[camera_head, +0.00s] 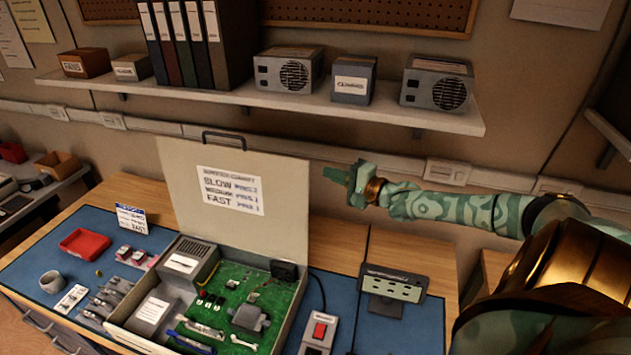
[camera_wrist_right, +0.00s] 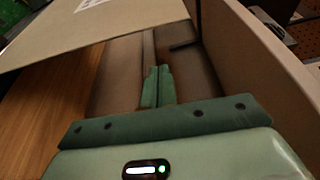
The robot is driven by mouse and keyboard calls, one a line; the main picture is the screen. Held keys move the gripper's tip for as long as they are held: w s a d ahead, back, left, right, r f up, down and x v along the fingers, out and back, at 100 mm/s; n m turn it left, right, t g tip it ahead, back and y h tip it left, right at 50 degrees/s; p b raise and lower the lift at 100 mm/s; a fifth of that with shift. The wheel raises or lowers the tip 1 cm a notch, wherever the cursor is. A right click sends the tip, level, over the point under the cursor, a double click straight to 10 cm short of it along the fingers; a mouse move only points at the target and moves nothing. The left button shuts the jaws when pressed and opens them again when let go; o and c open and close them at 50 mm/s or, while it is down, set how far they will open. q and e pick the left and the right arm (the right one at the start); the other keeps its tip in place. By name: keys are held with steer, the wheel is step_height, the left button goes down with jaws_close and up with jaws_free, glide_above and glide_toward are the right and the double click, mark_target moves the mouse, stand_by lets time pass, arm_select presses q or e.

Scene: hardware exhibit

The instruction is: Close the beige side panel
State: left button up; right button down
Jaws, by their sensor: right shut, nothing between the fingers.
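The beige side panel (camera_head: 285,225) stands upright, swung up at the back of an open computer case (camera_head: 295,322). It has a black handle on its top edge and a paper label reading slow, medium, fast. It also shows at the upper left in the right wrist view (camera_wrist_right: 100,30). Inside the case are a green circuit board and grey boxes. My right gripper (camera_head: 340,173) is shut and empty, to the right of the panel near its upper right edge, apart from it in the head view. Its closed fingers also show in the right wrist view (camera_wrist_right: 157,87). My left gripper is not in view.
A shelf (camera_head: 250,98) with binders and grey boxes runs above the panel. On the blue mat (camera_head: 380,335) are a red switch box (camera_head: 318,332), a dark display stand (camera_head: 393,288), a red tray (camera_head: 85,243), a cup (camera_head: 52,281) and small parts.

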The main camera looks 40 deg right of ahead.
steer(key=a, duration=0.1)
steer(key=w+a+p, duration=0.2)
steer(key=a, duration=0.1)
stand_by(0.4)
steer(key=shift+a, duration=0.15)
